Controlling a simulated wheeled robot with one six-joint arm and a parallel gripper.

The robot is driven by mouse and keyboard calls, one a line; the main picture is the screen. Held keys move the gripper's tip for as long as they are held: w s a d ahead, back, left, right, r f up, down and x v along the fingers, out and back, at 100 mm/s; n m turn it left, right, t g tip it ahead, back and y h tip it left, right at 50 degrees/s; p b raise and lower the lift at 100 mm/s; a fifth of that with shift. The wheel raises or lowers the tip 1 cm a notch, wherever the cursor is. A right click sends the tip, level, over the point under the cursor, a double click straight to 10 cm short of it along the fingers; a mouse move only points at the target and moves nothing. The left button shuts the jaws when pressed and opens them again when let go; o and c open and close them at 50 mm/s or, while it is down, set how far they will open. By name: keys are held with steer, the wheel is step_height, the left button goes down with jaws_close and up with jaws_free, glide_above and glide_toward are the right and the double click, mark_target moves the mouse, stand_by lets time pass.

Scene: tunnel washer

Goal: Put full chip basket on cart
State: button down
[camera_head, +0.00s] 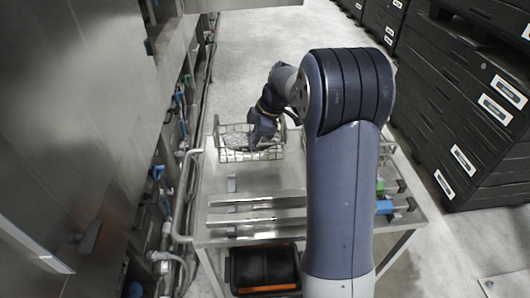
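A wire basket (233,154) sits at the far left of a metal-topped cart or table (256,183). Pale, glinting material (238,141) lies in it; I cannot tell how full it is. My gripper (257,143) is at the basket's middle, reaching down from the upper right. Its fingers are too small and dark to show whether they are open or shut on the wire. Part of a second wire frame or basket shows to the right, mostly hidden behind my arm. I cannot tell whether the first basket touches the metal top or is raised.
Two raised metal rails (255,199) cross the top in front of the basket. A black bin (264,268) stands below the near edge. Blue (384,207) and green pieces lie at right. A steel machine wall (75,140) closes the left; black crates (465,110) stand right.

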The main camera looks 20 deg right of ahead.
mark_target(250, 161)
steer(key=shift+f, duration=2.65)
steer(key=c, duration=1.6)
jaws_free()
steer(key=v, duration=1.2)
